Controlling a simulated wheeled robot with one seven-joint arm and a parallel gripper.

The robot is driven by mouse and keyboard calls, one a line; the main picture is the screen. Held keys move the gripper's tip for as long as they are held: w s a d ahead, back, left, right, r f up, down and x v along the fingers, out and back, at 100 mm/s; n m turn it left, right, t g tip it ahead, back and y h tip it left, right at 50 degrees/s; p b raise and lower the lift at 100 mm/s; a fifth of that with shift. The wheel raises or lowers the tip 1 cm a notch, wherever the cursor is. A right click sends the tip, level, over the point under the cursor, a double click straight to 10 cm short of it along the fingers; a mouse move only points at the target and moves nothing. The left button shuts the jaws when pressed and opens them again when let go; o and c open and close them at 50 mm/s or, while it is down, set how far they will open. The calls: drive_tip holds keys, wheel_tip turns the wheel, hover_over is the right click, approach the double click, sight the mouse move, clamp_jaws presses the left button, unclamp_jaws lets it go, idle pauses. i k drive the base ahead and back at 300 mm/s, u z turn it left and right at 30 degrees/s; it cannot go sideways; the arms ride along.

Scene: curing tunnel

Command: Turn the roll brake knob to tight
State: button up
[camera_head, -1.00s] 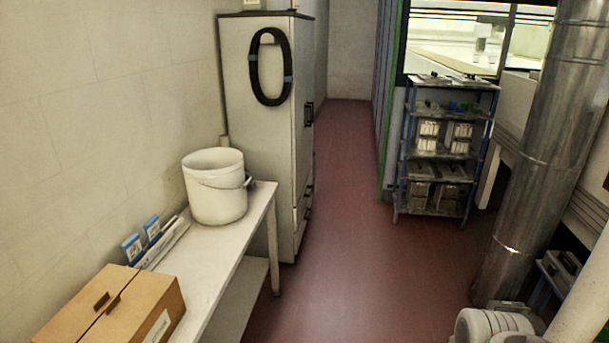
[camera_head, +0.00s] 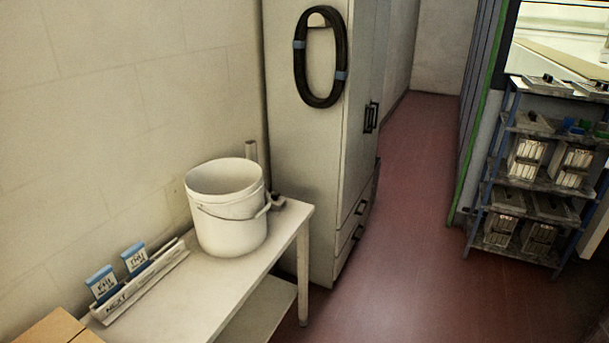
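No roll brake knob can be made out in this view. My gripper is not in view, so its opening does not show. A small dark grey fitting (camera_head: 277,201) sits on the table behind the bucket, beside a short upright grey post (camera_head: 251,151); both are too small and partly hidden to tell what they are.
A white table (camera_head: 195,291) along the left wall bears a white bucket (camera_head: 231,227), a holder with blue-topped cards (camera_head: 143,279) and a cardboard box (camera_head: 52,329). A tall cabinet (camera_head: 290,150) with a black hose coil (camera_head: 342,70) stands behind. Red floor (camera_head: 417,220) is clear towards shelving (camera_head: 486,196).

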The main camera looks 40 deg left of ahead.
sight(275, 195)
drive_tip(key=u, duration=0.3)
drive_tip(key=i, duration=1.2)
drive_tip(key=u, duration=1.4)
drive_tip(key=i, duration=0.9)
drive_tip(key=u, duration=0.95)
drive_tip(key=i, duration=0.55)
drive_tip(key=z, duration=0.05)
